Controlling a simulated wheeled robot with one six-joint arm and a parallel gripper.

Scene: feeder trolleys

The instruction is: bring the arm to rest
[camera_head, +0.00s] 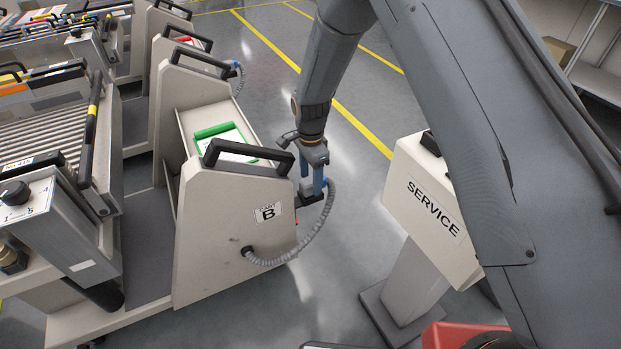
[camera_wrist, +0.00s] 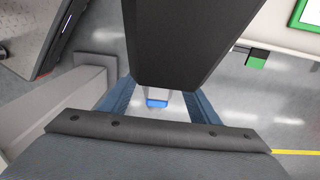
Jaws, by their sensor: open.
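My arm reaches down from the top of the head view, and my gripper (camera_head: 313,188) points downward at the right side of cart B (camera_head: 222,235). Its blue fingers are apart. A grey corrugated hose (camera_head: 318,243) loops from cart B's side up to a blue hose end (camera_head: 327,184) beside the fingers. In the wrist view my gripper (camera_wrist: 157,95) shows a finger on each side, with a small blue and grey piece (camera_wrist: 157,103) in the gap between them. I cannot tell whether the fingers touch it. A dark wrist part hides much of that view.
A SERVICE post (camera_head: 428,205) stands close to the right of the gripper. A red object (camera_head: 465,336) is at the bottom. Another cart (camera_head: 180,75) with its own hose stands behind cart B. Floor with yellow lines (camera_head: 345,110) is clear behind the gripper.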

